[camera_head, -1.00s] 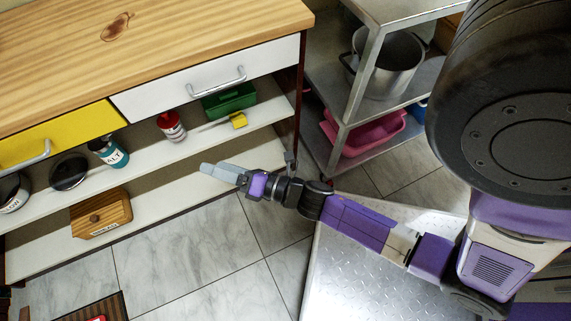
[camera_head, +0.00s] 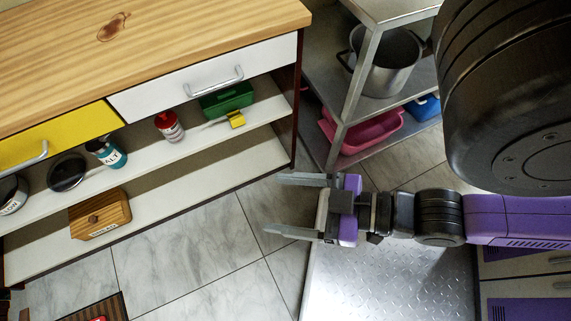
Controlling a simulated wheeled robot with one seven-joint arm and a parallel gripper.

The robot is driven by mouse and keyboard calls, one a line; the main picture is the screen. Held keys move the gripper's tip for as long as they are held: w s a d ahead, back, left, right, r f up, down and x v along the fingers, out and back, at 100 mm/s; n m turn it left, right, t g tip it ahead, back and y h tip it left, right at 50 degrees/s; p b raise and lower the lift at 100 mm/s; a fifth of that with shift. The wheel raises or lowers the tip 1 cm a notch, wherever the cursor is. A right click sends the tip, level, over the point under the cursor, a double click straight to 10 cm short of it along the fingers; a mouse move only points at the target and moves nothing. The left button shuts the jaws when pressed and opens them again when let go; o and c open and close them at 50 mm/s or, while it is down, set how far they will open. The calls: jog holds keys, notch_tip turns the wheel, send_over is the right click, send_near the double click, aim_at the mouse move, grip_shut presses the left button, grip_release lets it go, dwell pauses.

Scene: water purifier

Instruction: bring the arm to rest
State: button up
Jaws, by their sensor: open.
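My gripper (camera_head: 297,206) is open and empty. Its two grey fingers point left and are spread well apart, over the grey tiled floor. My purple and black arm stretches in from the right edge, over a metal tread plate. The gripper is apart from the cabinet and the metal rack. Nothing is between the fingers.
A metal rack (camera_head: 345,115) with a pot (camera_head: 388,62) and pink tub (camera_head: 372,132) stands behind.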

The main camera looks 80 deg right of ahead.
notch_tip(320, 180, up, 20)
jog(key=p, duration=2)
